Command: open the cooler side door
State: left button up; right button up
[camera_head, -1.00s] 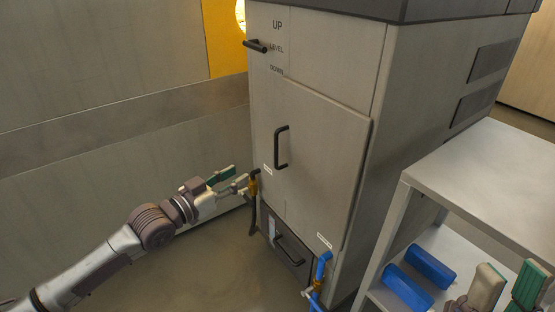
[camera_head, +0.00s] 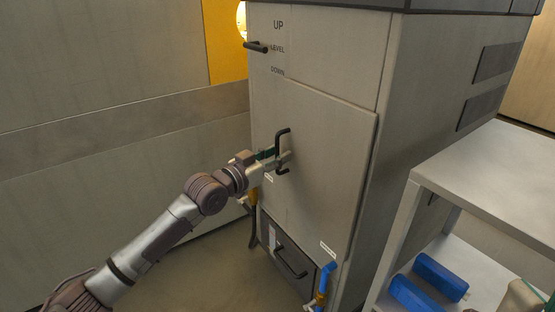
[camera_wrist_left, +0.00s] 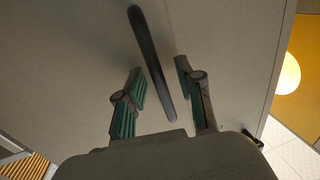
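The cooler side door (camera_head: 325,160) is a large grey panel on the front of the tall grey cabinet. It looks closed, flush in its frame. Its black vertical bar handle (camera_head: 283,150) is on the door's left side. My left gripper (camera_head: 276,160) is at the handle's lower half. In the left wrist view the handle (camera_wrist_left: 150,65) runs between the two green-padded fingers (camera_wrist_left: 160,90), with a gap visible on each side, so the gripper is open around it.
Above the door is a black lever (camera_head: 256,47) beside UP, LEVEL and DOWN labels. Below it are a drawer with a black handle (camera_head: 290,262) and a blue valve handle (camera_head: 326,276). A grey shelf (camera_head: 490,180) with blue objects (camera_head: 440,277) stands at the right.

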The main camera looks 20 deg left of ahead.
pick_arm(q)
jog(key=shift+w+d, duration=0.15)
jog(key=shift+w, duration=0.05)
grip_shut()
jog(key=shift+s, duration=0.1)
dwell(0.5)
